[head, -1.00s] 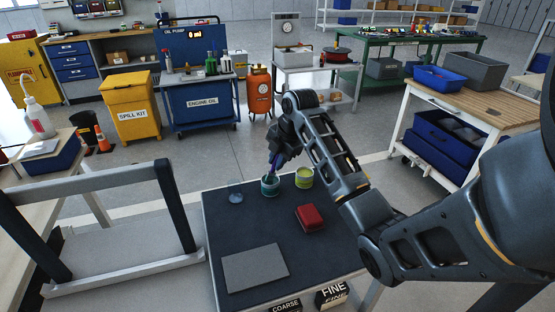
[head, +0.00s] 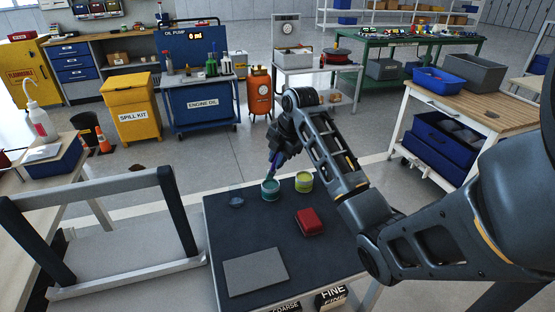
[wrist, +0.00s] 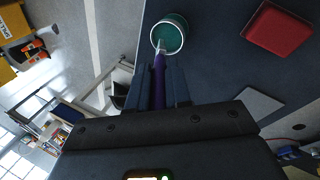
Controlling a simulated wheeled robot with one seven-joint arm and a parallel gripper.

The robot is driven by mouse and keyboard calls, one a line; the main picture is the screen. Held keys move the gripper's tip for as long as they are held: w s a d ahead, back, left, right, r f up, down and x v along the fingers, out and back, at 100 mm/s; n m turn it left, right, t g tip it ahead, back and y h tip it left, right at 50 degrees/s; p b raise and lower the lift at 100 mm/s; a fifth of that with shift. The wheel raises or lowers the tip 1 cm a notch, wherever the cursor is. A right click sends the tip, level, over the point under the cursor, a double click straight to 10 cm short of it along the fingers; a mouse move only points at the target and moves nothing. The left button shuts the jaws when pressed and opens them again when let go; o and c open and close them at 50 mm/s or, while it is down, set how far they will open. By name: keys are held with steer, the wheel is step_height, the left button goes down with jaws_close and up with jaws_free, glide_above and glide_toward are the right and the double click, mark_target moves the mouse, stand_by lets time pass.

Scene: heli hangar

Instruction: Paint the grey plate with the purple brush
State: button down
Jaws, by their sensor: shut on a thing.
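The grey plate (head: 255,271) lies flat on the dark table top (head: 225,235), near its front edge. It partly shows in the wrist view (wrist: 261,107). My gripper (head: 277,152) is shut on the purple brush (wrist: 158,82), which points down at the teal paint pot (head: 270,189). In the wrist view the brush's pale tip overlaps the teal pot's (wrist: 170,36) open mouth. I cannot tell whether the tip touches the paint. The gripper is at the table's far edge, well away from the plate, whose face looks plain grey.
A yellow-green pot (head: 304,182) stands just right of the teal one. A red block (head: 309,222) lies between the pots and the plate. A small bluish disc (head: 237,199) lies left of the pots. A grey frame (head: 95,235) stands left of the table.

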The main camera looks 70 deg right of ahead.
steer(key=shift+r+p, duration=1.3)
steer(key=shift+r, duration=0.9)
steer(key=shift+s, duration=0.1)
